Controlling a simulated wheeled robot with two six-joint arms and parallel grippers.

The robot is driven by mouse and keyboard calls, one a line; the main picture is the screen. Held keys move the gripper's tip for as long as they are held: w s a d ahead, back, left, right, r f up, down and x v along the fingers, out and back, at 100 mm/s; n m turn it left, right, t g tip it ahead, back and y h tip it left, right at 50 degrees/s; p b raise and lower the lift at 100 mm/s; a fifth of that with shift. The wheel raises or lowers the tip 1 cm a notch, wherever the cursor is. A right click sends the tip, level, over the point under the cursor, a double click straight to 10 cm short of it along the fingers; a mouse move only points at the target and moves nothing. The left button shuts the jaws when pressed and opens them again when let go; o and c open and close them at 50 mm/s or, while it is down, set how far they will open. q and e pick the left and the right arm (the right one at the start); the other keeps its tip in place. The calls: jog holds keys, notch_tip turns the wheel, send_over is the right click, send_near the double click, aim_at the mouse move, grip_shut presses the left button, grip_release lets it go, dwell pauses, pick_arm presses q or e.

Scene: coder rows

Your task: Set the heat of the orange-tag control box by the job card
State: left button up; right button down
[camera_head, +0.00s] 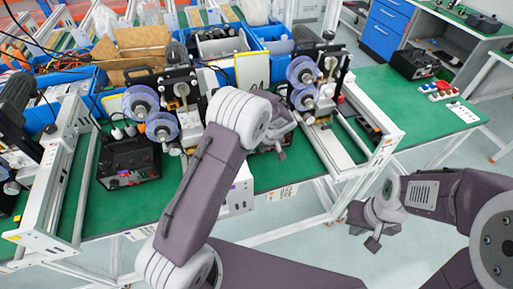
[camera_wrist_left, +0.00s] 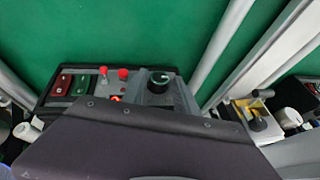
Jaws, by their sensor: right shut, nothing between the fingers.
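In the left wrist view a dark control box (camera_wrist_left: 150,140) fills the lower middle, its screwed cover nearest the camera. Its panel holds a red and a green rocker switch (camera_wrist_left: 69,85), two red-capped controls (camera_wrist_left: 123,74), a small red light and a black round knob (camera_wrist_left: 158,82). No orange tag is clear there. In the head view my left gripper (camera_head: 280,148) is low over the bench by the middle machine, partly behind my arm; its finger gap is unclear. My right gripper (camera_head: 373,241) is shut and empty, off the bench's front edge.
Another black control box (camera_head: 128,163) sits on the green bench at left, one (camera_head: 414,63) at back right. Machines with blue-purple spools (camera_head: 163,127) and white rails stand between. A label (camera_head: 282,193) on the front edge is too small to read.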

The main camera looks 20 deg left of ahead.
pick_arm(q)
jog(key=shift+s+d, duration=0.2)
jog(key=shift+d, duration=0.05)
jog(key=shift+w+a+f, duration=0.1)
jog(key=shift+c, duration=1.2)
grip_shut()
pick_arm(e)
jog(key=shift+s+d, duration=0.15)
jog(key=shift+d, duration=0.05)
pick_arm(q)
jog(key=shift+w+y, duration=0.1)
jog(key=shift+y, duration=0.2)
jog(key=g+y, duration=0.1)
jog(key=m+y+b, duration=0.1)
jog(key=shift+w+d+f+g+y, duration=0.2)
jog(key=shift+d+g+y, duration=0.1)
jog(key=shift+g+y, duration=0.1)
jog(key=shift+f+g+y+b, duration=0.15)
jog(key=shift+g+y+b, duration=0.25)
jog(key=shift+y+b, duration=0.4)
jog(key=shift+d+m+g+y+b, duration=0.1)
jog(key=shift+m+g+y+b, duration=0.25)
jog(key=shift+b, duration=0.4)
pick_arm(e)
jog(key=shift+f, duration=1.95)
pick_arm(q)
jog(key=shift+r, duration=0.2)
